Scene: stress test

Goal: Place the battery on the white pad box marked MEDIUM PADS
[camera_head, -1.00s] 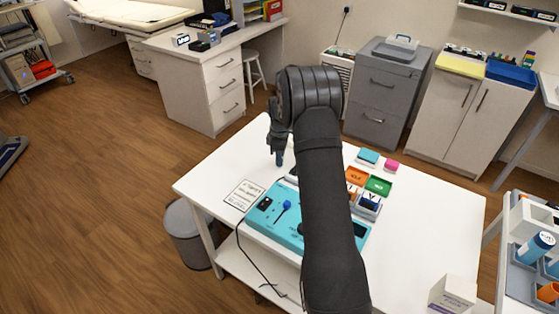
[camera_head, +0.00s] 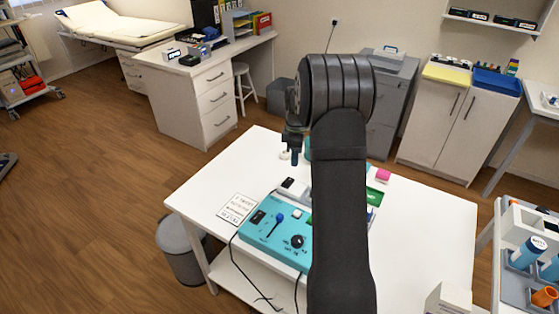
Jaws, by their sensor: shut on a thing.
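My gripper (camera_head: 294,150) hangs above the back part of the white table (camera_head: 415,240), past the teal device. It is shut on a small dark blue cylinder, seemingly the battery (camera_head: 295,159), which points downward. My arm hides part of the table behind it. A white box (camera_head: 449,299) stands at the table's front right, cut off by the frame edge. I cannot read any marking on it, so I cannot tell whether it is the MEDIUM PADS box.
A teal device (camera_head: 270,232) with knobs and a cable sits at the table's left, beside a printed card (camera_head: 237,208). A rack with bottles (camera_head: 527,252) stands at right.

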